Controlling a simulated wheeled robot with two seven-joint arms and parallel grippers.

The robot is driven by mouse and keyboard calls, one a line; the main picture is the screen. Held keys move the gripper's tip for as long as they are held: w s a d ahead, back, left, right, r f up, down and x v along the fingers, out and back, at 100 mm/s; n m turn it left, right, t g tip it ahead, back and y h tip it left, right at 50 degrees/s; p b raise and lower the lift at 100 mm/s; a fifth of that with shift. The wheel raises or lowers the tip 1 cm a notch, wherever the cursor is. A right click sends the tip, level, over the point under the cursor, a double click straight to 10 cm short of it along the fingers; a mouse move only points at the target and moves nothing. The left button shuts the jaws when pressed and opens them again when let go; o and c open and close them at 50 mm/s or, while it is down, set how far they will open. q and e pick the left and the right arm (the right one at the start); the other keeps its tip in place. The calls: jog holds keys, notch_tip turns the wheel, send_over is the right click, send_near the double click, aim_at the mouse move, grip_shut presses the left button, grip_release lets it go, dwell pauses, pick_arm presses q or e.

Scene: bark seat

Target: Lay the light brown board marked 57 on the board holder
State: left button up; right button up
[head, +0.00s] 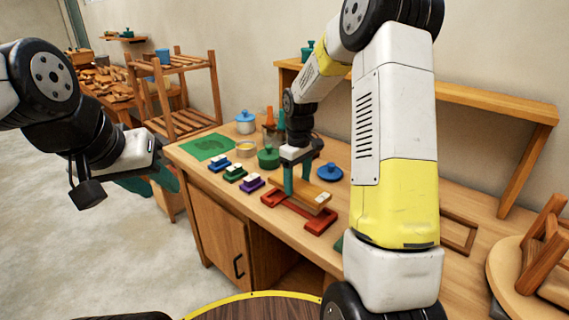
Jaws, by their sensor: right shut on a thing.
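The light brown board (309,196) is in the grip of my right gripper (296,180), whose teal fingers come down on it from above. A small pale label shows at its right end, too small to read. The middle of the holder is partly hidden by the board. My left gripper (152,184) is away to the left, off the bench front, with its teal fingers apart and nothing between them.
On the wooden bench stand blue, green and purple blocks (235,173), a green lidded pot (268,157), a blue lid (329,172) and a green mat (207,146). A raised shelf (480,101) runs along the back. A round stool (515,275) is at the right.

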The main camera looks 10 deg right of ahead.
jog(key=shift+w+f, duration=0.15)
jog(key=shift+f, duration=3.05)
jog(key=shift+f, duration=0.25)
jog(key=o, duration=1.7)
jog(key=shift+c, duration=0.2)
jog(key=shift+o, duration=0.2)
jog(key=shift+o, duration=1)
jog(key=shift+r, duration=3.5)
